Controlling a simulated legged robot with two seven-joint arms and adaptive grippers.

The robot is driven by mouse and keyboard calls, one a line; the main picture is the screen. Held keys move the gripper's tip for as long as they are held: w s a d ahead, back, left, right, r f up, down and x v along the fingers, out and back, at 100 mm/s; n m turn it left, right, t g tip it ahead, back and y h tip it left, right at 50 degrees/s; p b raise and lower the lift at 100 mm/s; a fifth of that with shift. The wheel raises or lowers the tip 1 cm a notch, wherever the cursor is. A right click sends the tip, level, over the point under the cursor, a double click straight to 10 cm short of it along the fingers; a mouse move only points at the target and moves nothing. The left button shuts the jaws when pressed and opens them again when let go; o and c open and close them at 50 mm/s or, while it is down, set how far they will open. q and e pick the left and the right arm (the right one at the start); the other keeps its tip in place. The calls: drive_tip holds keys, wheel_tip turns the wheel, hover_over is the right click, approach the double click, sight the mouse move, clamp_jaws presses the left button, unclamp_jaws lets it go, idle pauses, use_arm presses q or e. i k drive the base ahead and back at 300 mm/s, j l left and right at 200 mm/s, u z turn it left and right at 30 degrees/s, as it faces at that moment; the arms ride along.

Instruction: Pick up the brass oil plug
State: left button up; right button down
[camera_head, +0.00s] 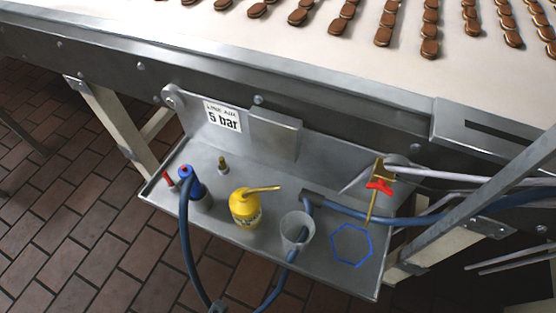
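A small brass-coloured plug (222,162) stands upright on the grey metal shelf tray (265,245), toward its back left. It has a wider, darker lower part; its fine shape is too small to tell. The yellow oil can (243,208) with a long spout stands in front of it and to the right. Nothing touches the plug, and it is in plain view. I cannot make out either of my grippers in the head view.
A blue-topped air tool (195,185) with a hose and a red item (168,180) stand left. A grey cup (297,231), blue hexagon outline (351,246) and red-handled brass valve (380,186) are right. The conveyor (200,30) carries chocolate biscuits above. A sign (222,116) reads "5 bar".

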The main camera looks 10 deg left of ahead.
sight(221, 161)
drive_tip(key=i+j+z, duration=0.1)
drive_tip(key=j+z, duration=0.65)
drive_tip(key=z, duration=0.2)
drive_tip(key=j+z, duration=0.45)
drive_tip(key=k+l, duration=0.05)
drive_tip(key=l, duration=0.05)
